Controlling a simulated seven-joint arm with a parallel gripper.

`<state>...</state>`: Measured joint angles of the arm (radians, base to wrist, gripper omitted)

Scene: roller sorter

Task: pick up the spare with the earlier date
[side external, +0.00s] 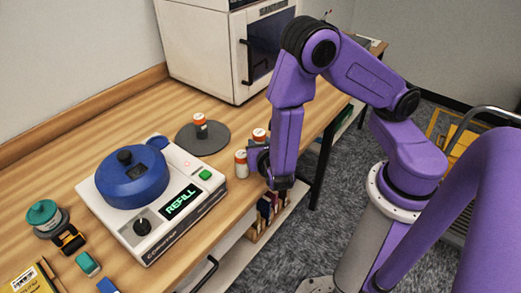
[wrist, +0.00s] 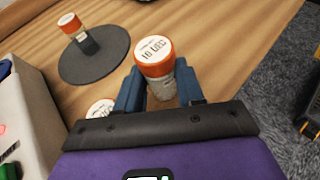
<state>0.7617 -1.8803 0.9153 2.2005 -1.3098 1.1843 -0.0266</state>
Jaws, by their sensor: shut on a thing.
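Two small spares, vials with orange caps and white printed tops, stand near the table's right edge. One spare (side external: 259,136) is between the fingers of my gripper (wrist: 160,90), which is shut on it; its orange cap (wrist: 153,57) shows above the fingers. The print on its top is upside down and I cannot read it surely. The other spare (side external: 241,163) stands beside my gripper, nearer the machine. In the wrist view only its white top (wrist: 100,108) shows, partly hidden by my gripper; its date is not readable. I cannot tell whether the held spare touches the table.
Another orange-capped vial (side external: 200,125) stands on a dark round disc (side external: 212,143). A white machine (side external: 146,238) with a blue lid and a screen reading REFILL is to the left. A white oven-like box (side external: 218,53) stands behind. The table edge is close by.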

